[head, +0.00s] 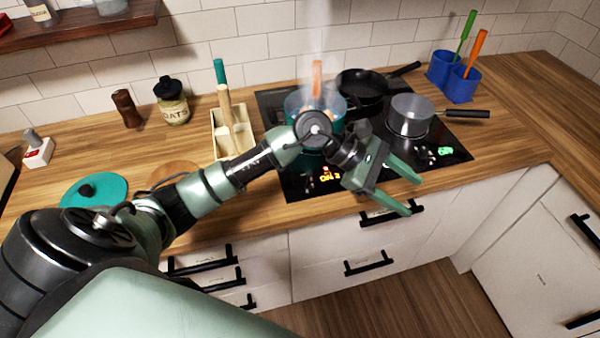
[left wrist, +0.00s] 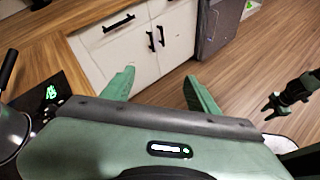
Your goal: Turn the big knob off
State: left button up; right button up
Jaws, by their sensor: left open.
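The black cooktop (head: 291,185) carries a lit orange-yellow readout (head: 329,179) that looks like "ON 2" at its front left. A green readout (head: 445,151) glows at its front right and also shows in the left wrist view (left wrist: 51,92). Small dark controls sit near both readouts; I cannot tell which is the big knob. My left gripper (head: 415,197) is open and empty, over the front counter edge between the readouts, its fingers pointing right. My right gripper (left wrist: 269,108) shows small at the right of the left wrist view; its jaws are unclear.
A steaming teal pot (head: 296,103) stands behind my left arm. A black pan (head: 362,88) and a grey saucepan (head: 410,116) are also on the cooktop. Blue utensil holders (head: 460,84) stand at the back right. Drawer handles (head: 392,214) stick out below the counter edge.

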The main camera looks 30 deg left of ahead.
pick_arm(q)
jog(key=w+a+f+m+g+y, duration=0.1)
jog(key=a+f+y, duration=0.2)
jog(key=a, duration=0.4)
jog(key=w+a+f+m+g+y, duration=0.1)
jog(key=a+f+m+y, duration=0.1)
jog(key=a+y, duration=0.3)
jog(key=g+y, duration=0.1)
jog(key=y, duration=0.3)
send_over(299, 175)
jog(key=shift+d+r, duration=0.1)
jog(key=shift+r, duration=0.25)
notch_tip(299, 175, down, 7)
jog(key=p, duration=0.2)
jog(key=shift+s+r+p, duration=0.1)
jog(key=shift+p, duration=0.25)
jog(key=shift+f, duration=0.3)
grip_shut()
